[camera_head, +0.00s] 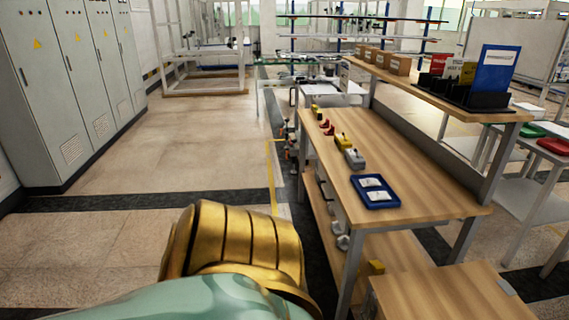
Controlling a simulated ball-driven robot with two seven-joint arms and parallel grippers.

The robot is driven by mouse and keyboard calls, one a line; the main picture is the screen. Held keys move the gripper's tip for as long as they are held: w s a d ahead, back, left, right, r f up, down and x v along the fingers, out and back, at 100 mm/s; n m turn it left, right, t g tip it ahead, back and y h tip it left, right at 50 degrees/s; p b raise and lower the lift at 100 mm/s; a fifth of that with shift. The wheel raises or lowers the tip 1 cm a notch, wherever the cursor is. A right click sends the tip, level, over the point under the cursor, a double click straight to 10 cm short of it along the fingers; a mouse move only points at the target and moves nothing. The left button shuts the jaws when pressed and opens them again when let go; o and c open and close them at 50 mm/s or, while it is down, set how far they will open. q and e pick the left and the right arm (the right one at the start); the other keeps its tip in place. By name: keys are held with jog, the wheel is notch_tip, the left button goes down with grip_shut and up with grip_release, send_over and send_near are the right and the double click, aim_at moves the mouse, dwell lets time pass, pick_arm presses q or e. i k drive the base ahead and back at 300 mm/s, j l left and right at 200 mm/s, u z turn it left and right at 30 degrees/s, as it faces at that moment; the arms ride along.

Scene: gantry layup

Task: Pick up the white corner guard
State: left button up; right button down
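I cannot pick out a white corner guard with certainty. Two small white pieces (375,189) lie in a blue tray (387,204) on the near part of the wooden workbench; their shape is too small to tell. Neither of my grippers is in view. A gold and pale green part at the bottom centre hides the floor there and seems to be part of my own body.
The workbench (430,190) also bears a grey item (355,158), a yellow item (343,141) and red items (327,127). Its upper shelf holds brown boxes (399,65) and a blue binder (496,69). Grey cabinets (75,90) line the left; the floor (190,140) between is clear.

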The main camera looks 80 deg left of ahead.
aim_at(336, 229)
jog(key=u, duration=2.1)
jog(key=i+j+z, duration=0.1)
jog(key=z, duration=0.35)
jog(key=i+j+z, duration=0.1)
jog(key=z, duration=0.35)
jog(key=i+j+z, duration=0.1)
jog(key=j+z, duration=0.15)
jog(key=z, duration=0.2)
jog(key=i+j+z, duration=0.15)
jog(key=j+z, duration=0.25)
jog(key=j, duration=0.7)
jog(key=j+z, duration=0.35)
jog(key=j, duration=1.85)
jog(key=k+j, duration=0.1)
jog(key=j, duration=1)
jog(key=i+z, duration=0.05)
